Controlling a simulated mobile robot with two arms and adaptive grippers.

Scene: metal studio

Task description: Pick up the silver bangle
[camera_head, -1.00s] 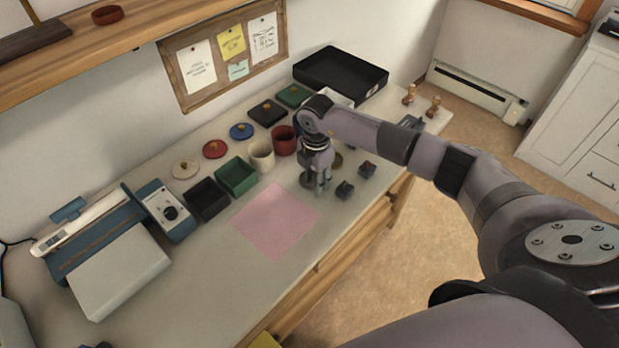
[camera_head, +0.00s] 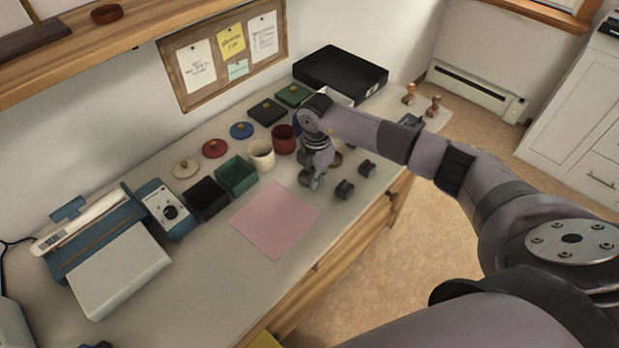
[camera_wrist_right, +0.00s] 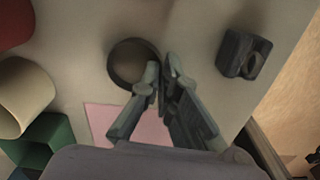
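The silver bangle (camera_wrist_right: 114,62) shows in the right wrist view as a dark grey round band with the worktop seen through it. In the head view it is small and mostly hidden at my gripper's tips. My right gripper (camera_wrist_right: 162,70) has its fingertips close together at the right side of the band, one on the inner side and one on the outer, and looks shut on its rim. In the head view my right gripper (camera_head: 317,183) points down, low over the worktop. I cannot tell whether the bangle touches the worktop. My left gripper is not in view.
A pink sheet (camera_head: 275,220) lies front left. A red cup (camera_head: 284,139), cream cup (camera_head: 261,155), green box (camera_head: 237,176) and black box (camera_head: 207,199) stand behind. The worktop's front edge is near.

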